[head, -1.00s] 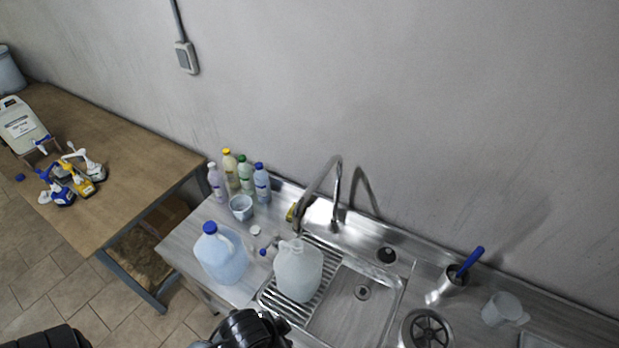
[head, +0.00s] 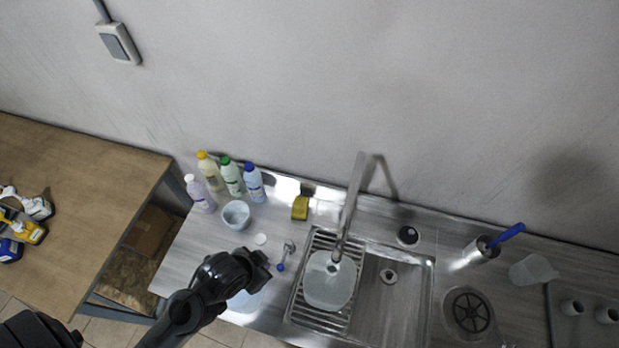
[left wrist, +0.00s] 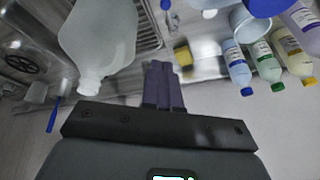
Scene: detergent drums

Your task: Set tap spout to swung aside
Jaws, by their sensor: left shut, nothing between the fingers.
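The metal tap (head: 352,195) stands at the back of the sink. Its spout arches forward, with its end over the mouth of the translucent white jug (head: 329,282) on the ribbed drainer. That jug also shows in the left wrist view (left wrist: 98,38), where I cannot make out the tap. My left gripper (head: 263,266) is shut and empty, left of the spout and apart from it. Its closed fingers (left wrist: 163,85) show in the left wrist view. A bluish jug (head: 246,299) stands below it, mostly hidden by the gripper. My right gripper is not in view.
Several capped bottles (head: 230,178) and a white cup (head: 236,214) stand at the back left. A yellow sponge (head: 300,207) lies left of the tap. A holder with a blue-handled brush (head: 505,236) stands to the right.

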